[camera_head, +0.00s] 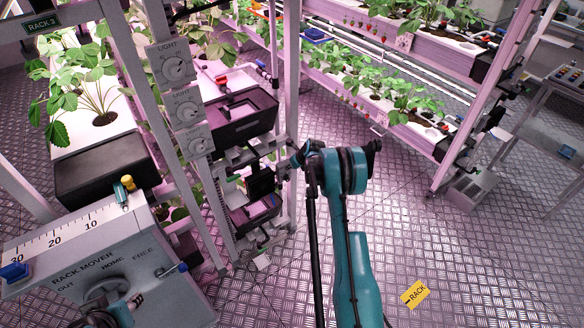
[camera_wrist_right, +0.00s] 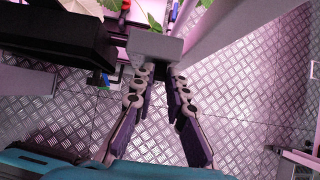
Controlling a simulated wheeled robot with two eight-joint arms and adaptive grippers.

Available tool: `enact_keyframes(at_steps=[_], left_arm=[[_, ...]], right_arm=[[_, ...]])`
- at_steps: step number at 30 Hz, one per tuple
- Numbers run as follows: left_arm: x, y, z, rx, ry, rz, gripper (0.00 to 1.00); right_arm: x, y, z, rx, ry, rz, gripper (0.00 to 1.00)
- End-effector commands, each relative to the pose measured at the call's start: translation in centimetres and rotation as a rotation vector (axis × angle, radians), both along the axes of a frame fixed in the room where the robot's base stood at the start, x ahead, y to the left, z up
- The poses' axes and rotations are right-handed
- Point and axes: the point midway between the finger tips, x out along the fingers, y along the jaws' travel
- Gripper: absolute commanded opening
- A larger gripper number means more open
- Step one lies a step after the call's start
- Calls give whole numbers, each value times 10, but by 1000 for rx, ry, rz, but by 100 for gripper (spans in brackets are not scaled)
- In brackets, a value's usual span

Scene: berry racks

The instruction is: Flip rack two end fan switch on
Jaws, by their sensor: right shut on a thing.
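The end of a rack with several LIGHT dials (camera_head: 174,69) stands at centre left in the head view. My right gripper (camera_head: 288,162) reaches to the low end of this rack from the right, beside dark boxes and small fittings. In the right wrist view my right gripper (camera_wrist_right: 161,75) has a finger on each side of a small grey block (camera_wrist_right: 155,47) at the rack end and is shut on it. No fan switch label is readable, and the switch's position cannot be told. A teal and dark part at the bottom left may be my left gripper (camera_head: 118,312); its fingers are unclear.
A grey RACK-MOVER box (camera_head: 120,240) with a scale and crank stands front left. The RACK 3 sign (camera_head: 43,24) hangs above it. Another plant rack (camera_head: 440,150) stands at the right. A yellow RACK tag (camera_head: 414,294) lies on the open metal floor (camera_head: 440,240).

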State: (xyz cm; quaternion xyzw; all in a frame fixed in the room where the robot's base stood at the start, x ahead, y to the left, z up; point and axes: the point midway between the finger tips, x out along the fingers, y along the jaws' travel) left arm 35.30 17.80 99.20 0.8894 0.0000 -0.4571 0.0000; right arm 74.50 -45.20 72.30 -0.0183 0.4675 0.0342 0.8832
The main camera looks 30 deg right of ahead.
Motion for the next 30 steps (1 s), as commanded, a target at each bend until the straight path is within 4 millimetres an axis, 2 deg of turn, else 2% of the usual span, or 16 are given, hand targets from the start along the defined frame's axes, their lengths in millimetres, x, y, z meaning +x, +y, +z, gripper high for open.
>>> enact_keyframes(at_steps=[15,16,18,26,30], left_arm=[[0,0,1,0,0,0,34],[0,0,1,0,0,0,34],[0,0,1,0,0,0,34],[0,0,1,0,0,0,34],[0,0,1,0,0,0,34]], right_arm=[[1,0,0,-1,19,1,0],[1,0,0,-1,19,1,19],[1,0,0,-1,19,1,34],[1,0,0,-1,18,1,34],[-3,0,6,-1,18,0,34]])
